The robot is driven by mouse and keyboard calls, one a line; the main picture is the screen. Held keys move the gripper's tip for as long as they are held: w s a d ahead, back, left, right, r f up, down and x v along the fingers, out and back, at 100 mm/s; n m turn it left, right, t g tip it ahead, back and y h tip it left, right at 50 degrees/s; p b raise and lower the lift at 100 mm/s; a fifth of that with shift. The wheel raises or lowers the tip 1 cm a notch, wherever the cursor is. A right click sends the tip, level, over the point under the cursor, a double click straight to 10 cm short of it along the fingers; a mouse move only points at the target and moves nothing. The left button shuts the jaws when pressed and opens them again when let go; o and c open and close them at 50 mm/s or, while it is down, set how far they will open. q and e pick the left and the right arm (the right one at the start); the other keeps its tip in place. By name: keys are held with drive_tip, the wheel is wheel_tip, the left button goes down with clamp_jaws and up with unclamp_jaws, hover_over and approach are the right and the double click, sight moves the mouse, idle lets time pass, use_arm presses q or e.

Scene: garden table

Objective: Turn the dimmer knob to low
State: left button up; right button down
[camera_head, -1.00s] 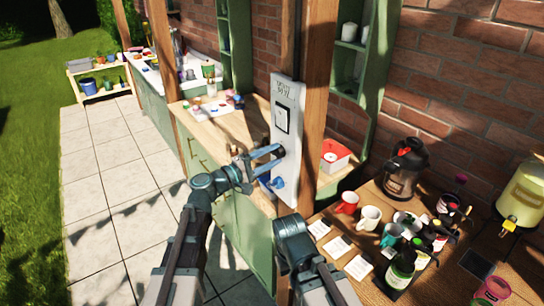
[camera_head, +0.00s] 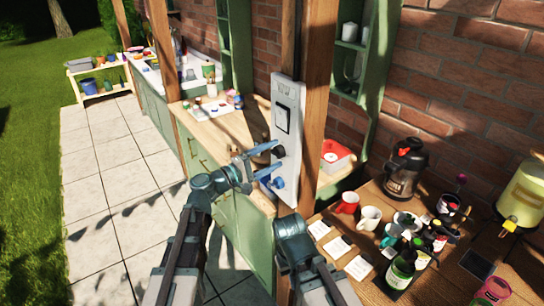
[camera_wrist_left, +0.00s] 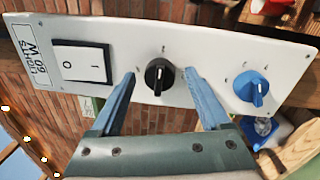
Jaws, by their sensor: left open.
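A pale control panel (camera_head: 287,110) is mounted on a wooden post. I cannot read which is the dimmer. My left gripper (camera_head: 272,158) is open at the panel. In the left wrist view its blue fingertips (camera_wrist_left: 158,82) stand on either side of the black knob, with gaps visible. My right gripper is not visible; only part of my right arm shows.
A wooden table (camera_head: 340,205) at the right holds mugs, cards, bottles and a dark flask (camera_head: 404,168). A counter (camera_head: 222,128) with small items stands behind the panel at the left. The post (camera_head: 318,100) borders the panel. Paving lies clear at the left.

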use_arm(q)
drive_tip(key=b+v, duration=0.1)
drive_tip(key=v, duration=1.2)
drive_tip(key=shift+s+a, duration=0.25)
drive_tip(key=shift+a, duration=0.05)
drive_tip(key=s+d+f+m+g+y, duration=0.2)
drive_tip(key=s+f+m+g+y, duration=0.15)
drive_tip(key=f, duration=0.45)
drive_tip(key=s+d+f+m+g+y, duration=0.2)
drive_tip(key=s+f+g+y, duration=0.15)
drive_tip(key=f, duration=0.45)
drive_tip(key=s+a+f+m+g+y, duration=0.3)
drive_tip(key=s+a+f+m+y, duration=0.15)
drive_tip(key=a+f+y, duration=0.4)
drive_tip(key=s+d+m+g, duration=0.1)
drive_tip(key=s+d+m, duration=0.2)
drive_tip(key=s+d, duration=0.3)
drive_tip(key=d+r+y, duration=0.1)
drive_tip(key=d, duration=0.3)
drive_tip(key=shift+s, duration=0.4)
